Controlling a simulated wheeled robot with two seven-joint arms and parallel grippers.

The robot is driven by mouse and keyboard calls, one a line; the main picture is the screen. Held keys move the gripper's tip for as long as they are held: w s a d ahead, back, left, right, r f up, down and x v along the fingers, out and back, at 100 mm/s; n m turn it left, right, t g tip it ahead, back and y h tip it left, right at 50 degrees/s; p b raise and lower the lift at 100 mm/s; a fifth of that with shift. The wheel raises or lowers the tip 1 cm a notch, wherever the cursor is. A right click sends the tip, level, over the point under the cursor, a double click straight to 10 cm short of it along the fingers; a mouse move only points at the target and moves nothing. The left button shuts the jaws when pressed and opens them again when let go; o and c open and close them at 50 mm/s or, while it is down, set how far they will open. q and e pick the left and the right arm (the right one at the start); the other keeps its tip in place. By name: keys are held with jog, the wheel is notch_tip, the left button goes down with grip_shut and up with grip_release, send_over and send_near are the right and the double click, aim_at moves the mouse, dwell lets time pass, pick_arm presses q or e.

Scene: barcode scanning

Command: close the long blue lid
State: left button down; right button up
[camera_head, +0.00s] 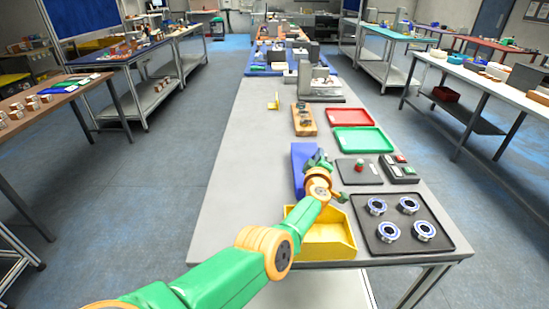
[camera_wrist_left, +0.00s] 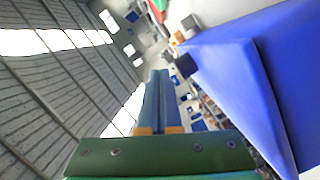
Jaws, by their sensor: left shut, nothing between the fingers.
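The long blue lid (camera_head: 298,157) shows in the head view as a blue shape on the grey table, just behind the yellow bin. My left arm partly covers it, and I cannot tell its exact angle. In the left wrist view a large smooth blue surface (camera_wrist_left: 235,75) with a straight edge fills the right side. My left gripper (camera_head: 318,160) is beside the blue shape, on its right. In the wrist view its fingers (camera_wrist_left: 159,75) are together and empty, left of the blue surface. I cannot tell whether they touch it. My right gripper does not show.
A yellow bin (camera_head: 346,250) stands at the near edge. A black tray with several metal rings (camera_head: 440,241) lies to the right. A dark plate with a red knob (camera_head: 345,176), a button box (camera_head: 389,168), green tray (camera_head: 362,151) and red tray (camera_head: 349,108) lie beyond. The table's left side is clear.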

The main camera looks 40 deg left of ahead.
pick_arm(q)
jog(key=shift+w+d+f, duration=0.1)
jog(key=shift+d+f, duration=0.05)
jog(key=shift+f, duration=0.2)
dwell(0.5)
